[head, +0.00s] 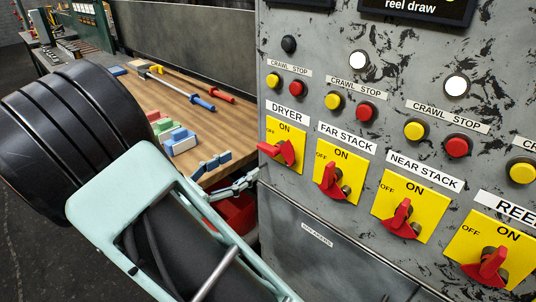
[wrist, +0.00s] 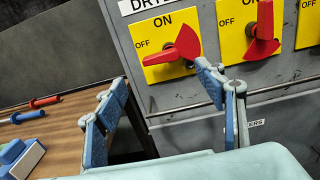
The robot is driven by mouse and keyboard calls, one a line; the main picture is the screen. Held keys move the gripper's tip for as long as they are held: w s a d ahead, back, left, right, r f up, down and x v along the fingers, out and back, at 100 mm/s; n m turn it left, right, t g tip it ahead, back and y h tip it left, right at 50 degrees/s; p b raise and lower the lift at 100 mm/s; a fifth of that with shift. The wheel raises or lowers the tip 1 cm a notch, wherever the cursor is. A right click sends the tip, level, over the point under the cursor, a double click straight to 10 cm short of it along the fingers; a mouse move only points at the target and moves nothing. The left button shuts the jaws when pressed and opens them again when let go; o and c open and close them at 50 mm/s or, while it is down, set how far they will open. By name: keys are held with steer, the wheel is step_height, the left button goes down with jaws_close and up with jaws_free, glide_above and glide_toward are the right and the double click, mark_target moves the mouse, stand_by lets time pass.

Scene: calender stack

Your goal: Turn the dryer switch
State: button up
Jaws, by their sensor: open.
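The dryer switch (head: 289,152) is a red handle on a yellow ON/OFF plate, at the left end of the grey panel's switch row. It also shows in the wrist view (wrist: 187,43). Its narrow end points left, just below the word OFF. My gripper (head: 240,166) is open and empty, below and left of the switch in the head view. In the wrist view its two blue-padded fingers (wrist: 162,82) are spread apart, with the switch above the gap, nearer the right fingertip. No contact with the switch shows.
The far stack switch (head: 329,181) is close to the right, its handle pointing up toward ON. Near stack (head: 399,218) and reel switches (head: 487,269) follow. A bar (wrist: 185,107) runs below the plates. A wooden bench (head: 188,130) with tools and blocks lies left.

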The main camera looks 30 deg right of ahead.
mark_target(265, 151)
steer(key=x, duration=0.9)
steer(key=shift+d, duration=0.15)
steer(key=shift+c, duration=0.2)
steer(key=c, duration=1.1)
